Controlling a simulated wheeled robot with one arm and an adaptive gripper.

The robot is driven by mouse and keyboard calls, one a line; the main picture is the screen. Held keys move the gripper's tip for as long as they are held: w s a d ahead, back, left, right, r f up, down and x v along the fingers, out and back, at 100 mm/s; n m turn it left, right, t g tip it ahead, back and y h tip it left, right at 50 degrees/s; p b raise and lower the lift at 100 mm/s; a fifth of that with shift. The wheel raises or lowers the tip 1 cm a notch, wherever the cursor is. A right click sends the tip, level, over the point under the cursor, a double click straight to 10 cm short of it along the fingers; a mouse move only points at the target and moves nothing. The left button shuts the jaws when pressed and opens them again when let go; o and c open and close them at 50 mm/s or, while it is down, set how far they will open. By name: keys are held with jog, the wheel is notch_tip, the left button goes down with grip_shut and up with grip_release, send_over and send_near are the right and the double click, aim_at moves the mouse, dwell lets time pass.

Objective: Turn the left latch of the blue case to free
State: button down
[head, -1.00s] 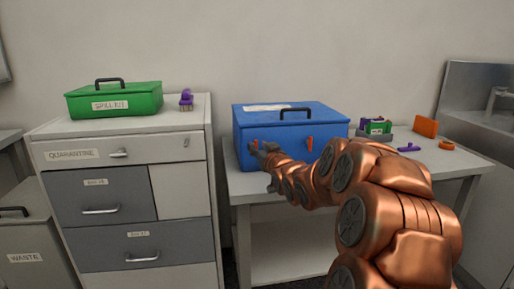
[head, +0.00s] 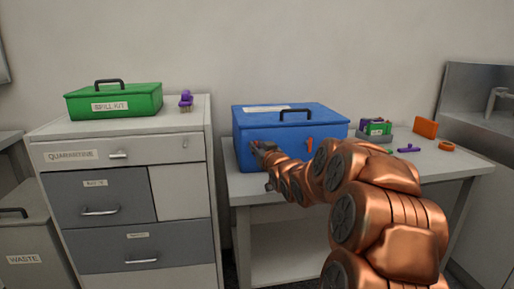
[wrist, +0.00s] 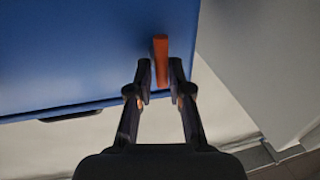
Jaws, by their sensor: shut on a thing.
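The blue case (head: 270,128) stands on the light table, lid shut, with a black handle on top. Its left latch is orange and mostly hidden behind my gripper in the head view. In the wrist view the left latch (wrist: 160,58) runs lengthwise between my fingertips, roughly square to the case's edge. My gripper (wrist: 161,80) is shut on it, one finger on each side; in the head view my gripper (head: 262,150) is at the case's front left. The right latch (head: 309,144) is orange, upright and clear of my arm.
A drawer cabinet (head: 180,190) stands close left of the table, with a green case (head: 130,101) and a purple item (head: 185,100) on top. Right of the blue case lie a small green-and-grey item (head: 376,130), an orange block (head: 425,128) and an orange ring (head: 446,146).

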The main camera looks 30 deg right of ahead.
jog(key=shift+a+n, duration=0.2)
jog(key=shift+n, duration=0.2)
jog(key=n+g, duration=0.1)
jog(key=n, duration=0.4)
jog(key=f+n+g+h+b, duration=0.1)
jog(key=n, duration=0.4)
jog(key=a+n+g+h, duration=0.1)
jog(key=n, duration=0.4)
jog(key=shift+w+f, duration=0.25)
jog(key=shift+f, duration=0.05)
jog(key=shift+h, duration=0.3)
dwell(0.4)
jog(key=c, duration=1.2)
grip_release()
jog(key=shift+r, duration=0.1)
jog(key=shift+a+r, duration=0.1)
